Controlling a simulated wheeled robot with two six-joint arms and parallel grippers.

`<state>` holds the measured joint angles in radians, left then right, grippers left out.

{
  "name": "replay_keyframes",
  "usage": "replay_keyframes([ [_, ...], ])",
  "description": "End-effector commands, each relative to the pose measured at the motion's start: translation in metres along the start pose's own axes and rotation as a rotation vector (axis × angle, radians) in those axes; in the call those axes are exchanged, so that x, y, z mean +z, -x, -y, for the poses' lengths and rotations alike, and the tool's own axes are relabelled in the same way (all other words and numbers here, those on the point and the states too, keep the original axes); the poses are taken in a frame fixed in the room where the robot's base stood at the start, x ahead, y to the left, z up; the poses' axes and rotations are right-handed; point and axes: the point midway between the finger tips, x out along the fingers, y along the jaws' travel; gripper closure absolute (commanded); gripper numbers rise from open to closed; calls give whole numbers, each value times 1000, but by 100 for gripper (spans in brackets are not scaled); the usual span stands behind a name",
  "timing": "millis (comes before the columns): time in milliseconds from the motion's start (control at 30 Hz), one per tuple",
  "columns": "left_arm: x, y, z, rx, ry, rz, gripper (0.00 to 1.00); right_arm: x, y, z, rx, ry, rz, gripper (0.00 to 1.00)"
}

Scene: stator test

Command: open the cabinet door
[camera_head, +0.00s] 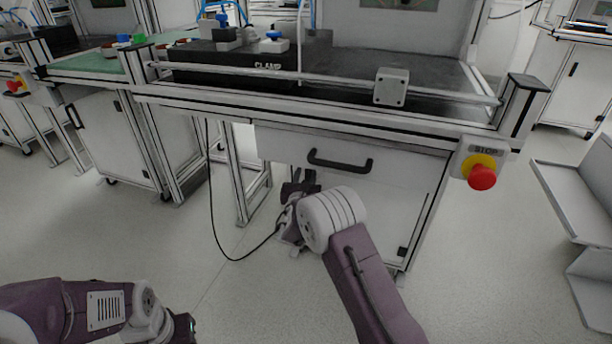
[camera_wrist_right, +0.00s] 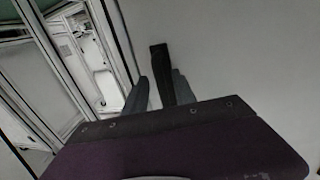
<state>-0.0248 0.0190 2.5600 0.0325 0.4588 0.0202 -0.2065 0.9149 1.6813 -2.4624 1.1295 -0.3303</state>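The white cabinet door (camera_head: 375,220) is below a drawer under the workbench. It looks closed, with a hinge (camera_head: 402,252) at its lower right. My right gripper (camera_head: 300,186) is at the door's left side, partly behind my own wrist. In the right wrist view, the black upright door handle (camera_wrist_right: 160,72) lies between the two grey fingers of my right gripper (camera_wrist_right: 160,90). The fingers sit close on both sides of the handle and look shut on it. My left gripper (camera_head: 184,328) is low at the left, far from the door; its fingers do not show clearly.
The drawer has a black handle (camera_head: 340,161) just above the door. A red stop button (camera_head: 481,176) juts out at the bench's right corner. A black cable (camera_head: 213,200) hangs left of the cabinet. Floor (camera_head: 190,265) in front is clear. Grey shelving (camera_head: 575,200) stands at right.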

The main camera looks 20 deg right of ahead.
Motion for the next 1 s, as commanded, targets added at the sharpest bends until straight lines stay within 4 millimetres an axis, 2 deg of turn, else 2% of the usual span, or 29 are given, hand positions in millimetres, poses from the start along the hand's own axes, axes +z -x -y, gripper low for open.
replay_keyframes([
  [33,0,0,0,0,0,0,64,0,0,0,0,0,0,84],
  [100,0,0,0,0,0,0,64,0,0,0,0,0,0,100],
  [1000,0,0,0,0,0,0,64,0,0,0,-1,0,0,100],
])
